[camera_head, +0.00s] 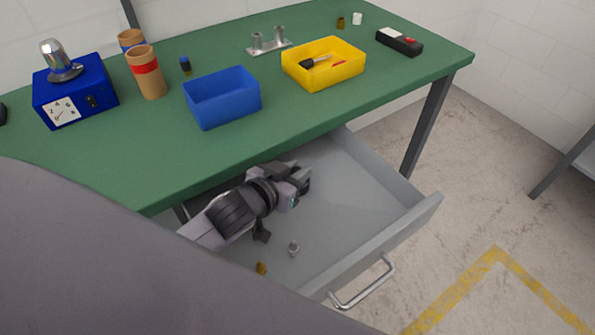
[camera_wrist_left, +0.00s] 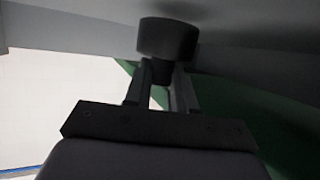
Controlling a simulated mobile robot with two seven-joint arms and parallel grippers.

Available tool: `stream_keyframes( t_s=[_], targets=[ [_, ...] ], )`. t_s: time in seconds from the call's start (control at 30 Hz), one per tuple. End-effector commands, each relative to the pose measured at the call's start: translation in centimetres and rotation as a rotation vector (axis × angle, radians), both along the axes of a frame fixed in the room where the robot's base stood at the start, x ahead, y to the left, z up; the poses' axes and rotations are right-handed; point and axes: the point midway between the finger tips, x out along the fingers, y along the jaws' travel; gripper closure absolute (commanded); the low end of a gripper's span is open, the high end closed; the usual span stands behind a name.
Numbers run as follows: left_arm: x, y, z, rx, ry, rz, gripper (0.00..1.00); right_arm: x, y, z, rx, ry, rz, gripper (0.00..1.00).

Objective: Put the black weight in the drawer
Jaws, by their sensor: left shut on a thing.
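The drawer (camera_head: 345,226) under the green table is pulled open, with a grey inside and a metal handle. My left gripper (camera_head: 303,180) is inside the drawer's outline, low beside the table's front edge. In the left wrist view my left gripper (camera_wrist_left: 160,88) is shut on the black weight (camera_wrist_left: 167,40), a short dark cylinder with a narrower neck between the fingers. In the head view the weight is hard to tell apart from the dark fingers. Whether it touches the drawer floor I cannot tell. My right gripper is not in view.
A small grey piece (camera_head: 293,247) and a small brown piece (camera_head: 261,268) lie in the drawer. On the table (camera_head: 170,180) stand a blue bin (camera_head: 225,103), a yellow bin (camera_head: 325,70) and a blue gauge box (camera_head: 75,98). The drawer's right part is clear.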

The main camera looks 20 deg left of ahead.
Motion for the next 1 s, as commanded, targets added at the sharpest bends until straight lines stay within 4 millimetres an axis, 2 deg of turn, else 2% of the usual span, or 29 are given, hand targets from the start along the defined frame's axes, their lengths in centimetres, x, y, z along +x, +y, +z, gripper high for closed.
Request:
stream_keyframes(
  t_s=[0.07, 0.17, 0.57, 0.6, 0.67, 1.0],
  targets=[
    [1.0, -0.2, 0.4, 0.0, -0.008, 0.0, 1.0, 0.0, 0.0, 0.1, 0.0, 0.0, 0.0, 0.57],
    [0.9, -0.2, -0.8, -0.002, -0.003, -0.001, 1.0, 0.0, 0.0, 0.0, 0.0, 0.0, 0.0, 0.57],
    [0.9, -0.2, -1.2, -0.002, -0.006, -0.001, 1.0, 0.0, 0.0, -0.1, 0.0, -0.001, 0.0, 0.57],
    [0.8, -0.1, -1.4, -0.001, 0.0, 0.0, 0.62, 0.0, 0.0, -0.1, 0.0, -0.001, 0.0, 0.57],
    [0.8, -0.1, -1.4, -0.001, 0.001, 0.0, 0.46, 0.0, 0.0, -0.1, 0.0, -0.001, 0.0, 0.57],
    [0.7, -0.1, -1.1, 0.0, 0.0, 0.0, 0.46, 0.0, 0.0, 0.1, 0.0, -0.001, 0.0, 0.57]
  ],
)
